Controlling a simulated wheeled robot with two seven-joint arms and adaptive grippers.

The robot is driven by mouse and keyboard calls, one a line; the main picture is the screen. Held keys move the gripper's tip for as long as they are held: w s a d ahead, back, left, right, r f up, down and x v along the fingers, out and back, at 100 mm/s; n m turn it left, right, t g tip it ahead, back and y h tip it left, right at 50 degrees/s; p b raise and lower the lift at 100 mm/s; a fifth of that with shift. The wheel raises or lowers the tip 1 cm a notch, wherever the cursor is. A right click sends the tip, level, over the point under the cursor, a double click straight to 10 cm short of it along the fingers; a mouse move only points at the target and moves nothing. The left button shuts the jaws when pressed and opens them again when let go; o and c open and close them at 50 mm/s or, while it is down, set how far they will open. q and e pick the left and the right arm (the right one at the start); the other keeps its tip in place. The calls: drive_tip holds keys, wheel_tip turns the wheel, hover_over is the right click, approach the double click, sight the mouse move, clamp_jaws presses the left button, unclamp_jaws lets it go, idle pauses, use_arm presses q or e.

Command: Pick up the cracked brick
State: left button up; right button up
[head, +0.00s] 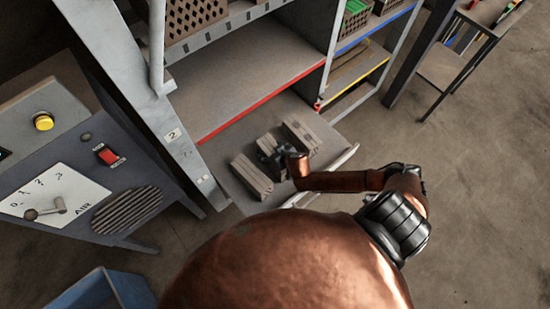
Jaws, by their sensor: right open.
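Grey bricks lie on the low pull-out shelf (222,173) of the rack in the head view. One brick (252,178) is at the left and another brick (303,135) is at the right. Part of something grey, perhaps a further brick, shows between them behind my gripper. I cannot tell at this size which brick is cracked. My right gripper (270,156) is open, dark and small in the picture, over the gap between the left and right bricks. Its copper wrist hides part of the shelf. I cannot tell whether its fingers touch a brick. My left gripper is not in view.
The rack's wider shelf with a red edge (262,100) is above and behind the bricks. A grey post (165,125) stands at the left. A control cabinet (85,150) is further left, with a blue bin (100,290) below.

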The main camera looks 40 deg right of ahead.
clamp_jaws()
drive_tip(key=shift+w+r, duration=0.1)
drive_tip(key=shift+r, duration=0.05)
idle(0.9)
